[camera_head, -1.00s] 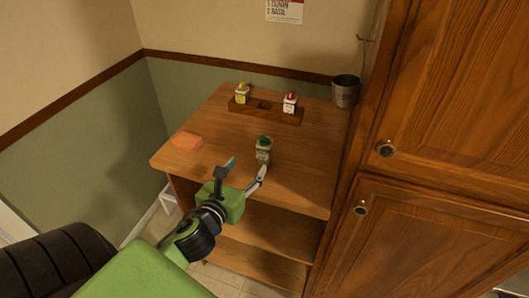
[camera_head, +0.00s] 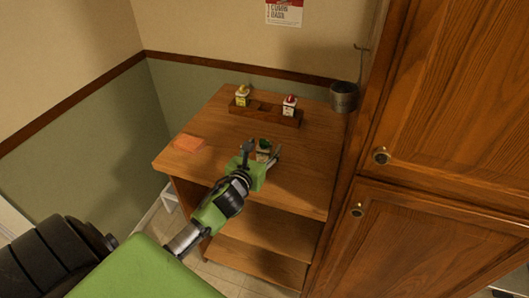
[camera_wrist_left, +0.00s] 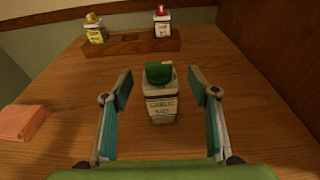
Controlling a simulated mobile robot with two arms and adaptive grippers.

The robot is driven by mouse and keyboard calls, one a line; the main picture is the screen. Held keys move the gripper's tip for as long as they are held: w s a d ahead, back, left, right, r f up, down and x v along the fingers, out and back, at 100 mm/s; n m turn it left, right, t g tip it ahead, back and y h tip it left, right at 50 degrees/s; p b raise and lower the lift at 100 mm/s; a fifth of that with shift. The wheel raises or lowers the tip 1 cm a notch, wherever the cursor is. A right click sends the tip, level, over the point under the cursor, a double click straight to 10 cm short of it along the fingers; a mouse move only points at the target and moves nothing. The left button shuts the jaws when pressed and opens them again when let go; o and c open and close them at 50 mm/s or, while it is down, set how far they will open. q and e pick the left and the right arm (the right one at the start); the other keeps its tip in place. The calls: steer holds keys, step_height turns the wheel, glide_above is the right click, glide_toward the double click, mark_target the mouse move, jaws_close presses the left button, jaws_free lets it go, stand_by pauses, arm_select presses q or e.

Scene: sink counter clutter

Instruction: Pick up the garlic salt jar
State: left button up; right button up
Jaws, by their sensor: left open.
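The garlic salt jar (camera_wrist_left: 160,103), with a green cap and a pale label, stands upright on the wooden shelf top. In the head view it shows partly behind my gripper, with its green cap (camera_head: 264,144) visible. My left gripper (camera_head: 262,149) is open, with one finger on each side of the jar. In the left wrist view the jar stands between the two fingers (camera_wrist_left: 161,90), with a gap on both sides. My right gripper is not in view.
A wooden rack (camera_head: 272,117) at the back holds a yellow-capped jar (camera_head: 242,95) and a red-capped jar (camera_head: 290,105). A metal cup (camera_head: 343,97) is at the back right, beside the tall cabinet (camera_head: 440,90).

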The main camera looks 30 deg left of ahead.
arm_select(q)
steer(key=shift+x, duration=0.8)
steer(key=shift+s, duration=0.1)
steer(key=c, duration=1.3)
steer(key=shift+r, duration=0.1)
